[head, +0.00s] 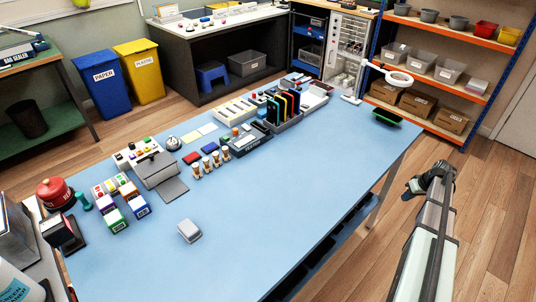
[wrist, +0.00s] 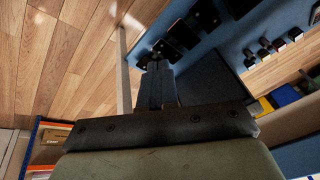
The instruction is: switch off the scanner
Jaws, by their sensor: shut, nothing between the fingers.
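No label in view marks the scanner clearly. A grey device with a raised flap (head: 160,170) stands on the left half of the blue table and may be it; no switch can be made out. A dark-based unit (head: 250,144) with light lettering stands farther right; its lettering is too small to read. My gripper (wrist: 155,65) shows in the wrist view with its fingers together and nothing between them. In the head view my arm is at the right, beyond the table's right edge and apart from the devices.
The blue table (head: 290,205) is mostly bare at its front and right. A small grey box (head: 189,231) lies near the front.

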